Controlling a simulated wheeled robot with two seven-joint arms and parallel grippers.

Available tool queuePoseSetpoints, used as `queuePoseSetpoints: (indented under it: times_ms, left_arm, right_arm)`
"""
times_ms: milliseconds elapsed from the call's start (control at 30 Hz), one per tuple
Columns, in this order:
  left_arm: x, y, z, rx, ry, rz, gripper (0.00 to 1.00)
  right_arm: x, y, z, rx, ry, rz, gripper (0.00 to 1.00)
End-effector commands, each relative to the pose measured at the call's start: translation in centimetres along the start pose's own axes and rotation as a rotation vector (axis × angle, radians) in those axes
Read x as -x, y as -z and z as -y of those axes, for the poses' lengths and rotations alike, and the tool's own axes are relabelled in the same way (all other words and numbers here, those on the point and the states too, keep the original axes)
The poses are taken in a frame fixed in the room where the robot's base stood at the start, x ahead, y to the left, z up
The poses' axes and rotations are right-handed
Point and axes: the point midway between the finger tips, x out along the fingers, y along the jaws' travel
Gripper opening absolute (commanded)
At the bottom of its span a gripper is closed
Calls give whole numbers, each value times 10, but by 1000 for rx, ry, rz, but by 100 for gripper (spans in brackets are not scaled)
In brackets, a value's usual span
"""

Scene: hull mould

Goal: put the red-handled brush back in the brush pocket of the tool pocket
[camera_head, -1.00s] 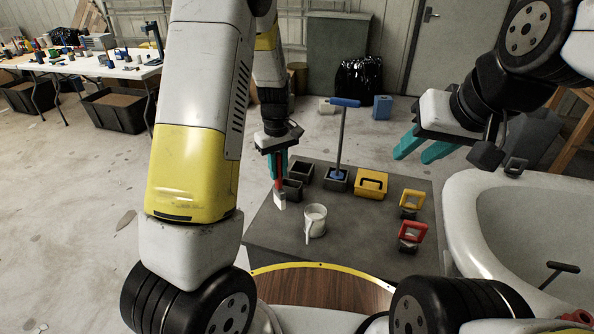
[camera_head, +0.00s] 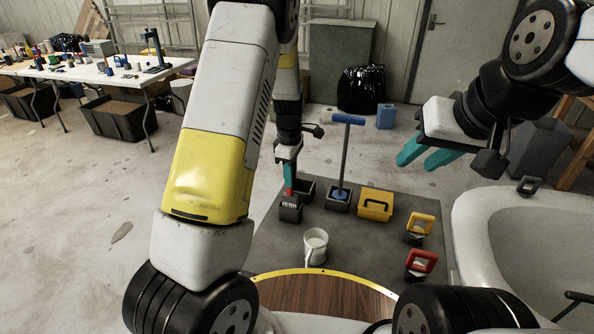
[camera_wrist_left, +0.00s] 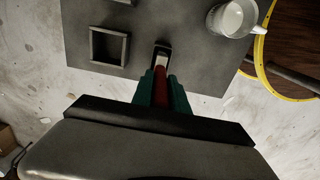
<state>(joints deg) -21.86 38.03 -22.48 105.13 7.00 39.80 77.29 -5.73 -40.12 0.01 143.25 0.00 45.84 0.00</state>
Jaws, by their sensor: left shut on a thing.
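My left gripper (camera_head: 290,176) is shut on the red handle of the brush (camera_head: 290,193), which points down with its pale bristles lowest. In the left wrist view the red handle (camera_wrist_left: 161,88) lies between the teal fingers. The bristle end is at the opening of the nearer dark pocket (camera_head: 291,214) on the grey table; how deep it sits I cannot tell. A second dark square pocket (camera_head: 307,186) stands just behind; it also shows in the left wrist view (camera_wrist_left: 109,47). My right gripper (camera_head: 425,156) is open and empty, above the right side of the table.
A blue-handled tool (camera_head: 343,155) stands upright in another dark holder. A yellow box (camera_head: 375,205), yellow (camera_head: 421,225) and red (camera_head: 421,262) handled pieces and a white mug (camera_head: 315,246) stand on the table (camera_head: 350,240). A white tub-shaped mould (camera_head: 480,235) is at right.

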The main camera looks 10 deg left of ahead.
Motion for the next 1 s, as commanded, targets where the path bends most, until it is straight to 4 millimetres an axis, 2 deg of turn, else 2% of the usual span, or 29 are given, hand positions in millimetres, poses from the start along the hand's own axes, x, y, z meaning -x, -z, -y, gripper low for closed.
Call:
queuePoseSetpoints:
  times_ms: [167, 533, 567, 667, 1000]
  left_arm:
    - [-26, 0, 1, 0, 4, 0, 0]
    - [-30, 0, 0, 0, 1, 0, 0]
    - [-30, 0, 0, 0, 0, 0, 24]
    - [-30, 0, 0, 0, 0, 0, 42]
    - [-28, 0, 0, 0, 0, 0, 42]
  right_arm:
    - [0, 0, 0, 0, 0, 0, 36]
    - [0, 0, 0, 0, 0, 0, 36]
    - [0, 0, 0, 0, 0, 0, 36]
    - [0, 0, 0, 0, 0, 0, 36]
    - [0, 0, 0, 0, 0, 0, 36]
